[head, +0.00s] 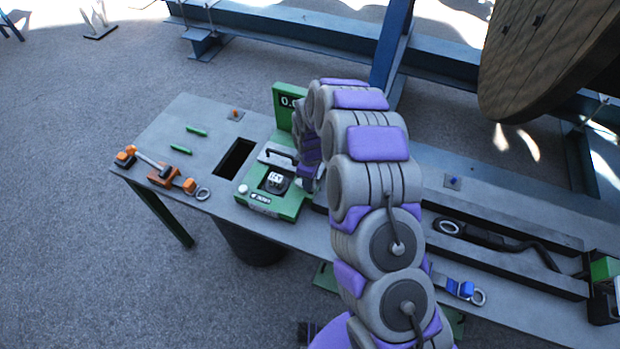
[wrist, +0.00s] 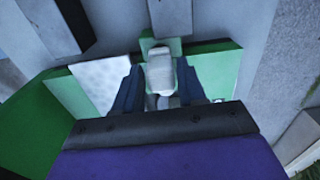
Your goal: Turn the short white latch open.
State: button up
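The short white latch (wrist: 160,72) shows in the wrist view on a green part of the machine. My gripper (wrist: 158,84) has its two dark blue fingers on either side of the latch, with a visible gap between them. Whether either finger touches the latch is hard to tell. In the head view my gripper (head: 310,178) is low at the right side of the green machine (head: 284,205), partly hidden by my arm. The latch cannot be made out there.
The machine has a black handle (head: 281,155) and a green display post (head: 285,97). A dark rectangular opening (head: 235,158) lies to its left on the grey bench (head: 185,115). Orange-ended tools (head: 160,173) lie farther left. A cable (head: 500,243) lies in a channel at right.

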jog(key=shift+o, duration=1.3)
jog(key=shift+r, duration=0.1)
notch_tip(320, 180, up, 17)
jog(key=p, duration=0.2)
jog(key=shift+a, duration=0.1)
